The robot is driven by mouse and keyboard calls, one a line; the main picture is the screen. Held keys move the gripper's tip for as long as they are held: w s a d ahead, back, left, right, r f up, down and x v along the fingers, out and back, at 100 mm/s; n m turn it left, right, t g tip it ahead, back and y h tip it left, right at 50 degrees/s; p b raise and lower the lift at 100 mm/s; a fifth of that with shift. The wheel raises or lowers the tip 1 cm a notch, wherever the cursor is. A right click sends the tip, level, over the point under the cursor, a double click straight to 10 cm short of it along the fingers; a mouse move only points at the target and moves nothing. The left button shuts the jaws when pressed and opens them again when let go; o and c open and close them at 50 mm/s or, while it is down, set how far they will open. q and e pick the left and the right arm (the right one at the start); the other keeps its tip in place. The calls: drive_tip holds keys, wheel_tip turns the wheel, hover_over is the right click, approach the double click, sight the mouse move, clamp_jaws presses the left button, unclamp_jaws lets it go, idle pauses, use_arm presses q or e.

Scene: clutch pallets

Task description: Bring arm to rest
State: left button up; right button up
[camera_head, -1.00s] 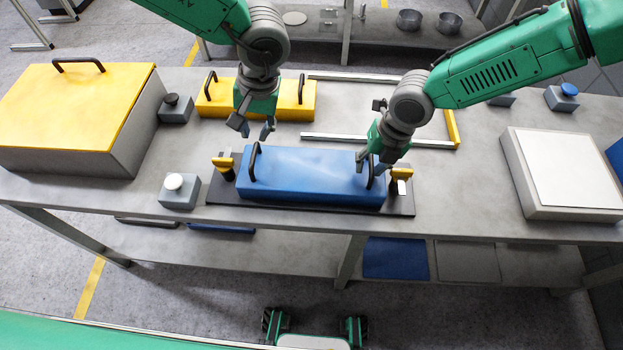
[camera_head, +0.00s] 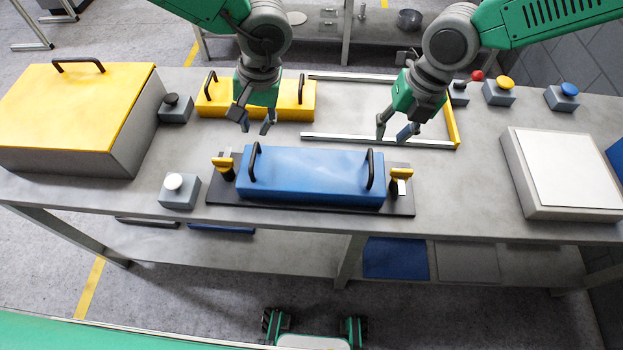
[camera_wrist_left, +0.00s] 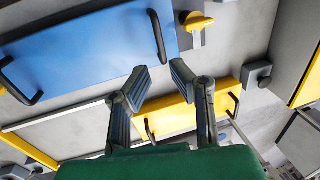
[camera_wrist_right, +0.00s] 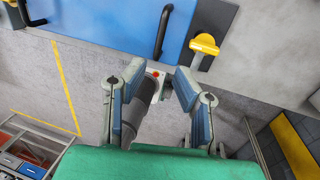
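My left gripper (camera_head: 257,124) hangs over the table between the yellow block and the blue block, open and empty. Its spread fingers (camera_wrist_left: 153,80) also show in the left wrist view. My right gripper (camera_head: 394,131) is above the metal frame, up and right of the blue block, open and empty. Its spread fingers show in the right wrist view (camera_wrist_right: 160,80). Both grippers are clear of the handles. The blue block (camera_head: 312,177) with two black handles lies on a dark plate (camera_head: 225,192), between two yellow-topped clamps (camera_head: 222,164) (camera_head: 401,175).
A yellow-lidded box (camera_head: 70,100) stands at the left. A yellow block (camera_head: 295,101) with handles lies behind. A metal frame (camera_head: 350,138) is at the back, a white-topped box (camera_head: 565,165) at the right. Button boxes, including a white one (camera_head: 178,190), stand around the table.

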idle(0.5)
